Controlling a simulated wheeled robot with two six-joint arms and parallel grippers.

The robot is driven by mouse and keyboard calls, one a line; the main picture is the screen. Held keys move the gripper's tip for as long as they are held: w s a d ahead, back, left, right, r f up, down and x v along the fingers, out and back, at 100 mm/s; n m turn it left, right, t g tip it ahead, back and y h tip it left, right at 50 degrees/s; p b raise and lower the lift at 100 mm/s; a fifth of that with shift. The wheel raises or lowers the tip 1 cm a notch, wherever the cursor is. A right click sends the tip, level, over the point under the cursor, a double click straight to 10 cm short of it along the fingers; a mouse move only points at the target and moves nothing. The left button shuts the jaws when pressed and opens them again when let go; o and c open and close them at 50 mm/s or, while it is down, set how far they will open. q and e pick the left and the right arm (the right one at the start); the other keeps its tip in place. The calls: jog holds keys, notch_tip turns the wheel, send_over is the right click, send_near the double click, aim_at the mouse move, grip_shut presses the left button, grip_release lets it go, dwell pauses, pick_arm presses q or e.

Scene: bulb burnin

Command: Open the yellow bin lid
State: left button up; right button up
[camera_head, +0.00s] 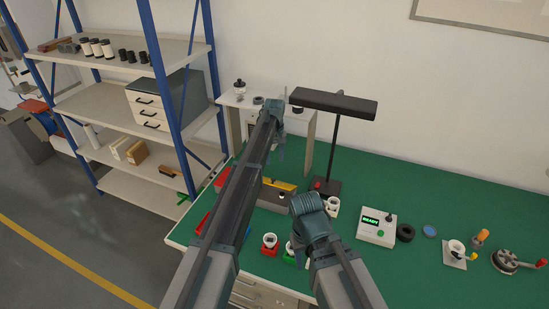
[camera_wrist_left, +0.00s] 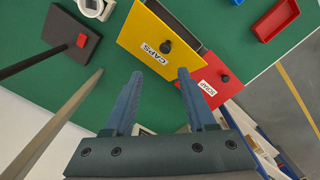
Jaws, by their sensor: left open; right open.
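The yellow bin lid (camera_wrist_left: 153,30), labelled CAPS, has a dark round knob (camera_wrist_left: 165,47); it lies over a dark bin. In the head view the yellow lid (camera_head: 279,184) shows behind my left arm, partly hidden. My left gripper (camera_head: 281,152) is open and empty above the back of the bench. In the left wrist view its fingertips (camera_wrist_left: 160,74) are spread near the label edge of the lid, with the knob just beyond, between their lines. No contact can be made out. My right gripper (camera_head: 298,252) is open, low over the bench near small red and green holders; its fingers are largely hidden.
A red lid labelled SCRAP (camera_wrist_left: 208,85) is right beside the yellow one. A tester reading READY (camera_head: 376,229) is to the right. A red tray (camera_wrist_left: 276,18) lies nearby.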

pick_arm(q)
notch_tip(320, 180, up, 4)
jog(key=p, duration=0.3)
jog(key=shift+r, duration=0.1)
pick_arm(e)
notch_tip(320, 180, up, 4)
jog(key=shift+r, duration=0.1)
